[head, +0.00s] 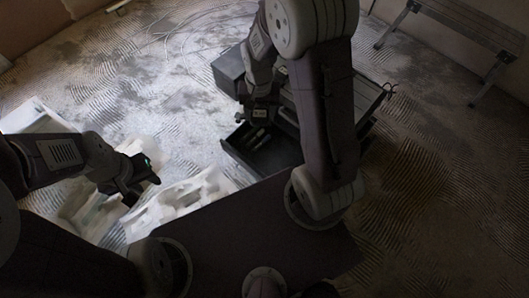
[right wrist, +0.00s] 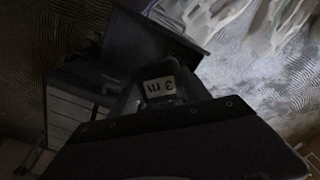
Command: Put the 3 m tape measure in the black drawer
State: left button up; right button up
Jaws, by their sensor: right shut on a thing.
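The 3 m tape measure (right wrist: 160,87), a dark block with a pale "3 m" label, shows in the right wrist view between the jaws of my right gripper. My right gripper (head: 258,116) is shut on it. In the head view it hangs over the back left part of the open black drawer (head: 279,157), and the tape is too dark to make out there. A few small dark items with pale marks lie near that end of the drawer. My left gripper (head: 148,178) is left of the drawer, above pale objects; its jaw gap is unclear.
The drawer's dark cabinet (head: 368,98) stands behind my right arm, which hides much of it. White moulded pieces (head: 180,197) lie left of the drawer. A bench (head: 455,30) stands at the back right. A thin cable lies on the ridged floor at the back.

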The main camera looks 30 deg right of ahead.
notch_tip(320, 180, down, 10)
jog(key=d+m+b, duration=0.2)
jog(key=m+b, duration=0.2)
jog(key=b, duration=0.4)
jog(key=m+b, duration=0.4)
jog(key=b, duration=1.3)
send_over(269, 161)
notch_tip(269, 161, down, 18)
notch_tip(269, 161, down, 10)
jog(key=b, duration=0.5)
jog(key=shift+a+f, duration=0.15)
jog(key=shift+f, duration=0.05)
jog(key=shift+r, duration=0.2)
jog(key=o, duration=1.6)
jog(key=shift+f, duration=0.15)
notch_tip(269, 161, up, 12)
jog(key=p, duration=0.7)
jog(key=s+a+r+n, duration=0.1)
jog(key=s+n, duration=0.2)
jog(key=n, duration=0.1)
jog(key=s+a+r+n, duration=0.2)
jog(key=n, duration=0.3)
jog(key=s+a+r+n+t, duration=0.1)
jog(key=s+r+n, duration=0.1)
jog(key=s+n, duration=0.1)
jog(key=shift+s+a+r+n, duration=0.2)
jog(key=shift+s+a+n, duration=0.15)
jog(key=shift+n, duration=0.35)
